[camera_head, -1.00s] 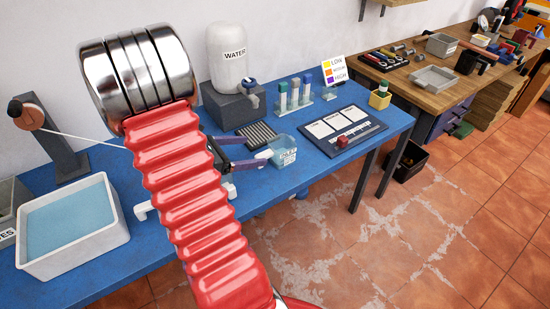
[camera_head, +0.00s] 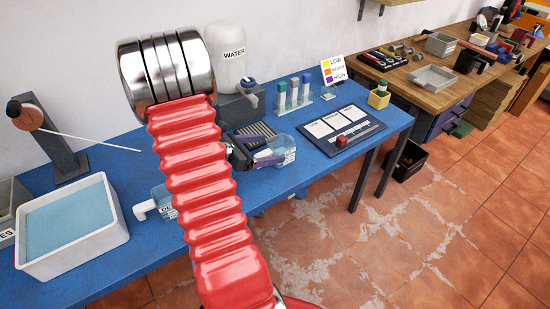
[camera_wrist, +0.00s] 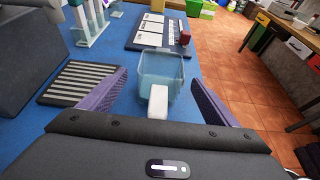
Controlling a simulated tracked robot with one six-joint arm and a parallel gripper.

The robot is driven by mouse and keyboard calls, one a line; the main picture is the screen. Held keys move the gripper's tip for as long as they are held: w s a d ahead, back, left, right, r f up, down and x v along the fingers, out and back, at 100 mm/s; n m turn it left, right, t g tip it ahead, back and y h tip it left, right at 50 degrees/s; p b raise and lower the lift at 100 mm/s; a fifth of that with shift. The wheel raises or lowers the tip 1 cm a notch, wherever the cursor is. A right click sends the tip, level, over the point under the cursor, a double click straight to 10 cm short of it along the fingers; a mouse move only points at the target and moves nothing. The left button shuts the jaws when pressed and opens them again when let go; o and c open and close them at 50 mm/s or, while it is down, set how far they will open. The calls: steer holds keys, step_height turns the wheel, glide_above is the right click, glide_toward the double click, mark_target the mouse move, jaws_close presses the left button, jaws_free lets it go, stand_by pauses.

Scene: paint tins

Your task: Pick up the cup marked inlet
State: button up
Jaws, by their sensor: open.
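A clear cup (camera_head: 284,146) with bluish contents and a white handle stands upright on the blue bench; its label is too small to read surely. The wrist view shows this cup (camera_wrist: 162,66) straight ahead, its handle pointing towards me. My gripper (camera_head: 262,148) is open, its purple-padded fingers either side of the handle. In the wrist view my gripper (camera_wrist: 157,98) has the handle between its fingers, with gaps on both sides. A second labelled cup (camera_head: 163,204) with a white handle is partly hidden behind my red arm.
A slatted grey rack (camera_wrist: 82,83) lies left of the cup, near the water container (camera_head: 228,57). A tube stand (camera_head: 293,99) and a dark board (camera_head: 340,129) with a red block stand beyond. A white tray of blue liquid (camera_head: 72,225) is at left.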

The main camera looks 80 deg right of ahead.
mark_target(281, 148)
steer(key=shift+s+d+f, duration=0.25)
steer(key=shift+s+d, duration=0.15)
steer(key=shift+d, duration=0.05)
steer(key=shift+x, duration=2.6)
steer(key=shift+f, duration=0.2)
steer(key=shift+c, duration=0.2)
steer(key=c, duration=1.2)
steer(key=shift+o, duration=0.2)
steer(key=shift+r, duration=0.1)
step_height(281, 148, up, 10)
